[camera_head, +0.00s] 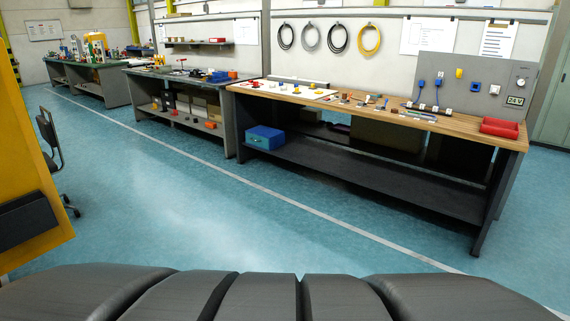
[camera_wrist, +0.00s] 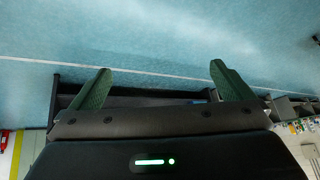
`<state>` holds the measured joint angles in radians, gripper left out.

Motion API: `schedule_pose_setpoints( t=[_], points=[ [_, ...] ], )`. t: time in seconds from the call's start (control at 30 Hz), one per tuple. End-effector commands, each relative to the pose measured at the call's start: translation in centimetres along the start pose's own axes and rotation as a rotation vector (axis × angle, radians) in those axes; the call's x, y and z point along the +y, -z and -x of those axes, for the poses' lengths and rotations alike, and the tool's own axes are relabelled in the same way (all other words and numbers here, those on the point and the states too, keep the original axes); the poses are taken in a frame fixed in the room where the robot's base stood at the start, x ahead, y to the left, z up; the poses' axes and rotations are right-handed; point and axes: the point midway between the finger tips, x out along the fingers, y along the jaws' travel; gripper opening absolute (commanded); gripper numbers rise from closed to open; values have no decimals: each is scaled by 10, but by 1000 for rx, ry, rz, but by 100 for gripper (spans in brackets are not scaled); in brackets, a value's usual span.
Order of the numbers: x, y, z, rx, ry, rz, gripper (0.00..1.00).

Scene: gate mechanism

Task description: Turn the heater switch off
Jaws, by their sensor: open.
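A grey upright panel (camera_head: 450,98) stands at the back right of the wooden-topped workbench (camera_head: 262,92) in the head view. Which fitting is the heater switch is too small to tell. My gripper (camera_wrist: 160,67) shows in the wrist view with its two green fingers wide apart and nothing between them. It is far from the panel, and the panel cannot be made out in the wrist view.
A red tray (camera_head: 500,128) sits at the bench's right end. Small parts lie along the top, and a blue box (camera_head: 265,137) is on the lower shelf. A yellow partition (camera_head: 35,190) and a chair (camera_head: 52,150) stand at left. The blue floor before the benches is clear.

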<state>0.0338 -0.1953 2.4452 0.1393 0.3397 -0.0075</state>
Motion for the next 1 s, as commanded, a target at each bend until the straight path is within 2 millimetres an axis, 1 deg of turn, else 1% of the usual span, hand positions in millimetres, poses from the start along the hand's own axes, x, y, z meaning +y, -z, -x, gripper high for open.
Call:
schedule_pose_setpoints(
  t=[0.33, 0.37, 0.4, 0.47, 0.53, 0.57, 0.6, 0.67, 0.7, 0.77, 0.8, 0.83, 0.87, 0.9, 0.97, 1.0],
  points=[
    [0, -1, 0, -7, 0, -3, 100],
    [0, 0, 0, -6, 0, -3, 96],
    [0, 0, 1, -4, 1, 1, 88],
    [-2, 6, 2, 9, 4, 26, 76],
    [-9, 22, 4, 47, 13, 103, 63],
    [-13, 32, 6, 74, 19, 153, 57],
    [-21, 49, 10, 119, 27, 238, 49],
    [-38, 80, 18, 208, 38, 400, 37],
    [-52, 104, 26, 280, 44, 522, 29],
    [-80, 141, 41, 406, 45, 722, 18],
    [-101, 165, 54, 497, 40, 857, 10],
    [-117, 181, 64, 568, 32, 954, 4],
    [-133, 197, 76, 640, 20, 1048, 0],
    [-155, 215, 92, 736, 1, 1165, 0],
    [-187, 238, 118, 878, -38, 1321, 0],
    [-207, 250, 136, 969, -69, 1411, 0]
  ],
)
